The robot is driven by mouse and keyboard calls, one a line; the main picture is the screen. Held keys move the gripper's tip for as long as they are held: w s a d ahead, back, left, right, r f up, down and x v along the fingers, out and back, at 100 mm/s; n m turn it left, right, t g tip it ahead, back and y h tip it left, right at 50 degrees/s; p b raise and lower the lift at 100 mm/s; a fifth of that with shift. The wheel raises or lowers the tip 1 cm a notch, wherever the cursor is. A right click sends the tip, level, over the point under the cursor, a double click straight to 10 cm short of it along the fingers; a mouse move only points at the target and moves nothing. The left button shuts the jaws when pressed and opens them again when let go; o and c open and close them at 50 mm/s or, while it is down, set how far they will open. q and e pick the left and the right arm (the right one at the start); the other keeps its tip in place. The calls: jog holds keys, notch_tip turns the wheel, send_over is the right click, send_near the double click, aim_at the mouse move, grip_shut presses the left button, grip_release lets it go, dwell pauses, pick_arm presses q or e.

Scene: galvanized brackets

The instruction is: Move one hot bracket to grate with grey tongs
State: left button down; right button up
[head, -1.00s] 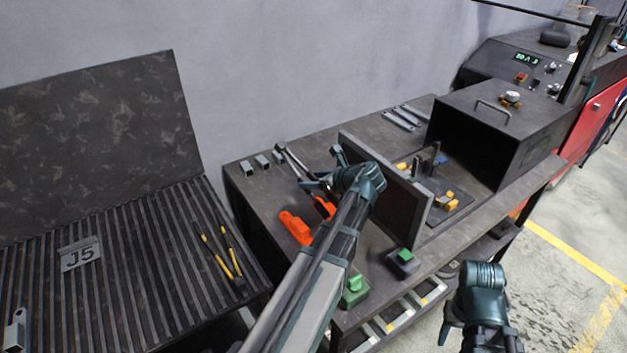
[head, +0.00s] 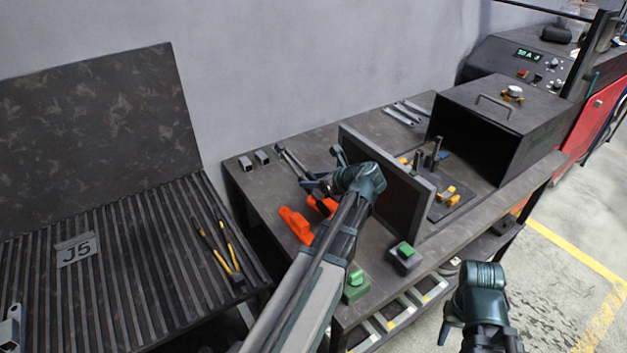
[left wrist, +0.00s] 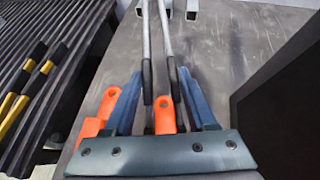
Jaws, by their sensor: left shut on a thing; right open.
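The grey tongs (head: 292,160) lie on the dark bench, their grey arms pointing toward the back wall. In the left wrist view the tongs (left wrist: 168,45) have black-sleeved handles that run between my blue fingers. My left gripper (head: 314,186) is shut on these handles; it also shows in the left wrist view (left wrist: 160,78). The grate (head: 130,255) is the slatted surface at the left, with a plate marked J5 (head: 76,250). A galvanized bracket (head: 12,325) sits at its lower left edge. I cannot tell which bracket is hot. My right gripper (head: 448,325) is open and empty, low at right.
Yellow-handled tongs (head: 222,250) lie on the grate. Orange handles (head: 296,226) lie beside my left gripper. A dark upright panel (head: 385,190) stands right of it, before a fixture (head: 445,203) and an open black box (head: 500,125). Small square tubes (head: 262,158) lie behind.

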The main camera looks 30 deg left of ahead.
pick_arm(q)
jog(key=shift+r, duration=0.2)
dwell(0.5)
jog(key=shift+r+p, duration=1.35)
jog(key=shift+p, duration=0.2)
notch_tip(320, 180, up, 9)
jog(key=p, duration=0.9)
